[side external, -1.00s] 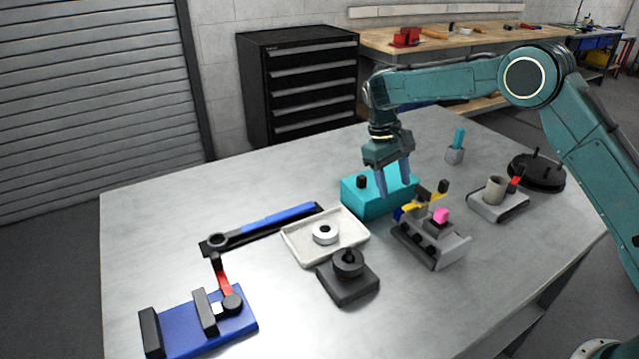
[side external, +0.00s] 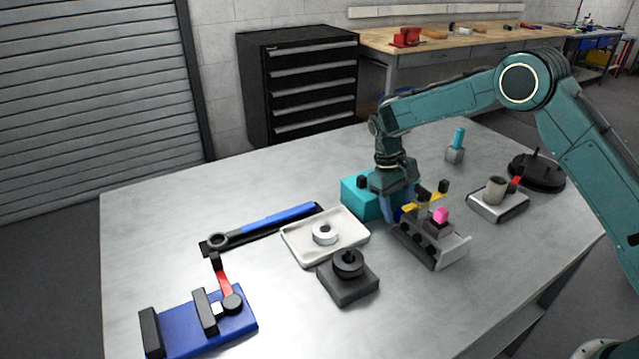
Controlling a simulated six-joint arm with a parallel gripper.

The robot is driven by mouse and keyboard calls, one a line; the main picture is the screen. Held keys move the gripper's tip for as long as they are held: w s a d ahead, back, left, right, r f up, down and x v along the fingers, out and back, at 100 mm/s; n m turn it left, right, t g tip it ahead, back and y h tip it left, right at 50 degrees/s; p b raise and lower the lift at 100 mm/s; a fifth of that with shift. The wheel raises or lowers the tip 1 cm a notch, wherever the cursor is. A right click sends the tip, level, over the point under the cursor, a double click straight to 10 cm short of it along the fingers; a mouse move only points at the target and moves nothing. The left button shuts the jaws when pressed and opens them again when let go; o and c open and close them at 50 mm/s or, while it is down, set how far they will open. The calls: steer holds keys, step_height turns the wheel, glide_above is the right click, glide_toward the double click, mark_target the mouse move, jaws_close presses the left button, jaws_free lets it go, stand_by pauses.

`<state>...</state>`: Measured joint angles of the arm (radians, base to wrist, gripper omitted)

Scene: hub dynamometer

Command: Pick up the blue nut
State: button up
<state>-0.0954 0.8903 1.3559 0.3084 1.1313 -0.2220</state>
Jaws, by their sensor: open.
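A small dark blue piece, which looks like the blue nut (side external: 398,215), sits at the left end of the grey holder (side external: 436,245), beside a yellow part (side external: 423,202). My gripper (side external: 401,212) points down over that end of the holder, with its fingers apart. One finger shows just left of the blue piece; the other is partly hidden behind the yellow part. I cannot tell whether either finger touches the nut.
A white tray (side external: 290,245) with a ring (side external: 325,233) and a dark block (side external: 347,287) with a round knob lie to the left. A pink piece (side external: 440,215) rises from the holder.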

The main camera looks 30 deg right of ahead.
steer(key=shift+s+f, duration=0.1)
steer(key=shift+f, duration=0.25)
jaws_close()
stand_by(0.3)
